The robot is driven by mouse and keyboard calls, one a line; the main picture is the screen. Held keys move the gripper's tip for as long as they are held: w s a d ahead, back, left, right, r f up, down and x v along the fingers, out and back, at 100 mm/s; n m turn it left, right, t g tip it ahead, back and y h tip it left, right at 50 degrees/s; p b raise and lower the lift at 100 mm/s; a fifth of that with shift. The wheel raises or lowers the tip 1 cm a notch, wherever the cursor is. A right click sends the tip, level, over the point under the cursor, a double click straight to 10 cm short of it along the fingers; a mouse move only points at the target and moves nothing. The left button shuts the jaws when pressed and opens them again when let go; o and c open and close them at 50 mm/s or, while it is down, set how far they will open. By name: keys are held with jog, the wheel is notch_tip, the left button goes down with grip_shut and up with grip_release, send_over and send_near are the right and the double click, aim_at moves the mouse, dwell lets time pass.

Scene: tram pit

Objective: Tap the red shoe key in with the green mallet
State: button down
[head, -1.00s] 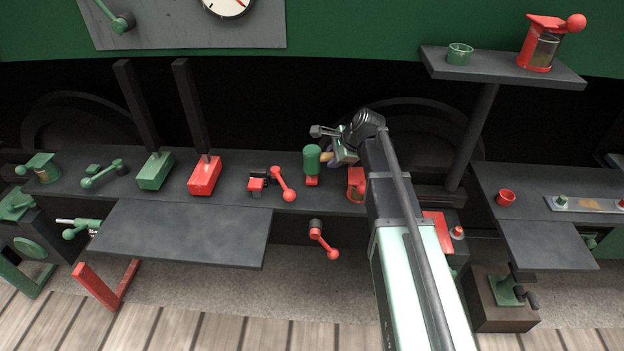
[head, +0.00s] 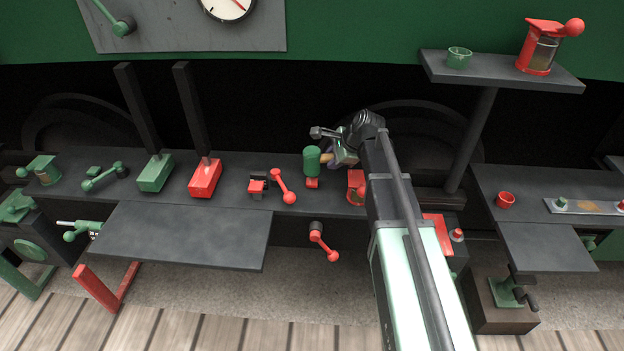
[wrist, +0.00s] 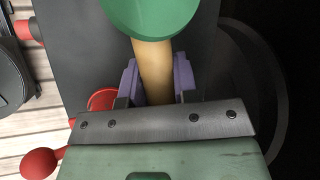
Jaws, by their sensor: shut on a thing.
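The green mallet has a green head (head: 312,160) and a tan handle, held over the back of the dark bench, right of its middle. In the wrist view its head (wrist: 150,14) is cut by the top edge. My gripper (wrist: 156,82) is shut on the handle, one purple finger on each side. My gripper also shows in the head view (head: 343,156). A red piece in a dark block (head: 257,187) sits farther left. I cannot tell which is the red shoe key.
A red lever (head: 284,187) stands between the dark block and the mallet. A red container (head: 355,188) sits by my arm. Red (head: 205,177) and green (head: 155,172) boxes with tall dark posts stand to the left. The front shelf (head: 180,235) is bare.

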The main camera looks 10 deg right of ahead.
jog(key=b, duration=0.4)
send_over(332, 183)
notch_tip(332, 183, down, 4)
jog(key=shift+d+f, duration=0.1)
jog(key=shift+r+p, duration=0.65)
jog(key=shift+r, duration=0.3)
jog(key=shift+r+p, duration=0.2)
jog(key=shift+p, duration=0.2)
jog(key=shift+r+p, duration=0.55)
jog(key=shift+r, duration=0.05)
jog(key=shift+r+p, duration=0.45)
jog(key=shift+f, duration=0.1)
jog(key=shift+f, duration=0.1)
